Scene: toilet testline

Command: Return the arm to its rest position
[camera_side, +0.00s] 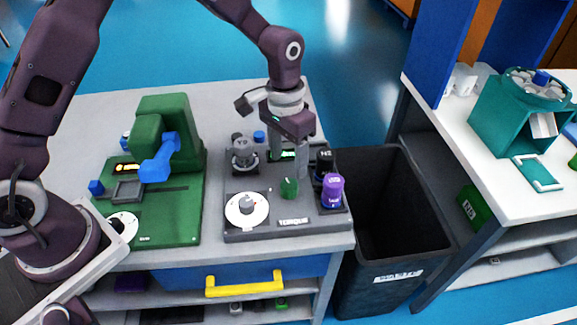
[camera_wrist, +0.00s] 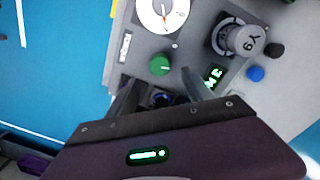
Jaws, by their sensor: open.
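My arm reaches over the back of the table in the side view, and my gripper (camera_side: 288,163) points down above the grey torque station (camera_side: 265,222). Its two fingers are apart. In the wrist view my gripper (camera_wrist: 158,88) also shows spread fingers, with a dark round part (camera_wrist: 162,99) of the station visible between them. I cannot tell whether the fingers touch it. A green knob (camera_side: 289,188) stands just in front of the fingers, and a white dial (camera_side: 245,210) is at the front left. A grey cylinder (camera_side: 243,152) stands left of the gripper.
Purple (camera_side: 333,190) and black (camera_side: 323,163) capped cylinders stand close right of the gripper. A green machine (camera_side: 160,135) with a blue arm is left. A black bin (camera_side: 390,220) stands right of the table, before a shelf with a teal container (camera_side: 515,115). Space above is clear.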

